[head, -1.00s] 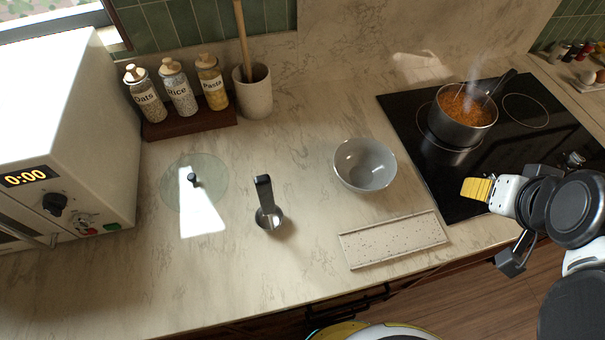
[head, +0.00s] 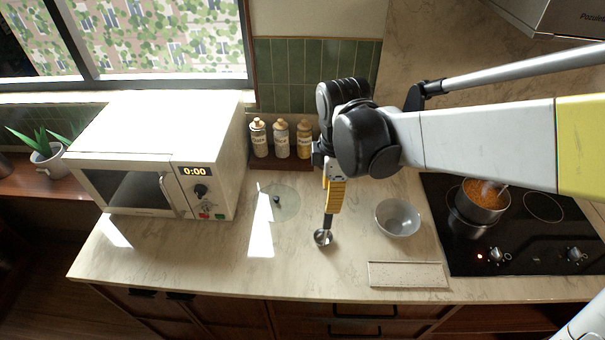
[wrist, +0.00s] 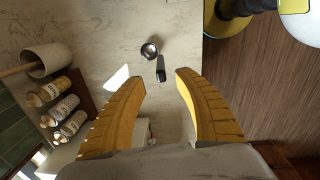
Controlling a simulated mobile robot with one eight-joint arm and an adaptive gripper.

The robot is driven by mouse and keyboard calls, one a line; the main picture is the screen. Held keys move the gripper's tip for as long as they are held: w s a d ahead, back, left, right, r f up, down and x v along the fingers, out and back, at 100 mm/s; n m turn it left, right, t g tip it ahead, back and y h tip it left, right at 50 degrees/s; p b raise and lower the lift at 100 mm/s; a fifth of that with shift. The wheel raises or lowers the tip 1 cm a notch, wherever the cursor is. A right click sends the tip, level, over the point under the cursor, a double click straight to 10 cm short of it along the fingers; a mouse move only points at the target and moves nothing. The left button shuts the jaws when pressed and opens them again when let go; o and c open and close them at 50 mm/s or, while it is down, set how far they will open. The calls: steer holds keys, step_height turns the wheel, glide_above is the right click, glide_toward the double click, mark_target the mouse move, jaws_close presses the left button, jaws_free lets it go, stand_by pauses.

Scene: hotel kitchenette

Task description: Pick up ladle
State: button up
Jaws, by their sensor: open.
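The ladle (head: 323,238) is a small metal cup with a dark handle, standing on the marble counter left of the grey bowl. In the wrist view the ladle (wrist: 150,51) lies ahead of my fingers, its dark handle pointing toward the gap between them. My gripper (head: 333,208) hangs from above, pointing down over the handle. In the wrist view its yellow fingers (wrist: 162,76) are spread open on either side of the handle's end. The handle's upper part is partly hidden by the gripper in the head view. I cannot tell whether the fingers touch it.
The grey bowl (head: 398,218) and a speckled tray (head: 408,275) are to the right. A glass lid (head: 285,204) lies to the left. The microwave (head: 160,150) is farther left, jars (head: 281,140) stand behind, and a steaming pot (head: 480,205) is on the hob.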

glide_above(326, 229)
step_height(326, 229, down, 4)
steer(key=f, duration=0.2)
steer(key=f+b, duration=0.1)
steer(key=f, duration=0.3)
steer(key=shift+w+b, duration=0.25)
steer(key=shift+b, duration=0.1)
steer(key=shift+c, duration=0.4)
jaws_close()
